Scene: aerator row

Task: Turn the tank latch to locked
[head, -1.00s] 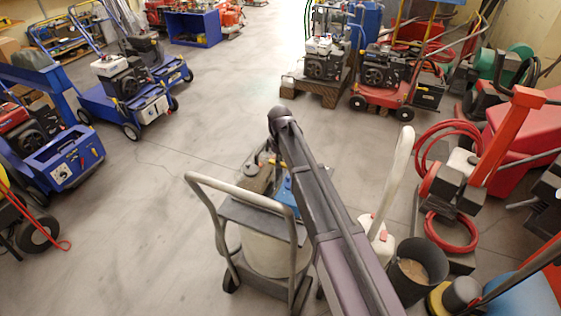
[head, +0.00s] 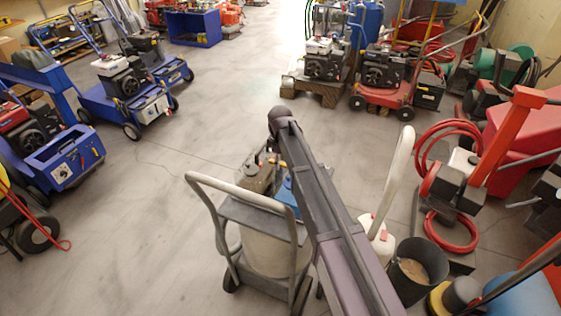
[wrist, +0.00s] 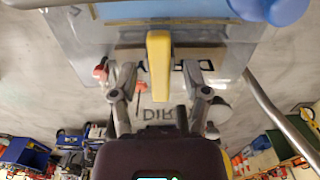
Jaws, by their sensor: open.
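In the wrist view a yellow bar-shaped lever (wrist: 158,62), which looks like the tank latch, points straight along the picture above a grey panel (wrist: 230,57). My gripper (wrist: 157,72) is open, with one finger on each side of the lever and a visible gap on both sides. I cannot tell whether the fingertips are level with the lever in depth. Dark upside-down letters, partly hidden, show on a plate below it. In the head view the wheeled cart (head: 248,215) with a pale tank (head: 268,252) stands under my arm, which hides the gripper and the lever.
A red knob (wrist: 101,71) sits left of the fingers, and a blue rounded part (wrist: 285,8) is at the top right. In the head view a black bucket (head: 418,268) and a red hose (head: 452,232) lie to the right. The floor left of the cart is clear.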

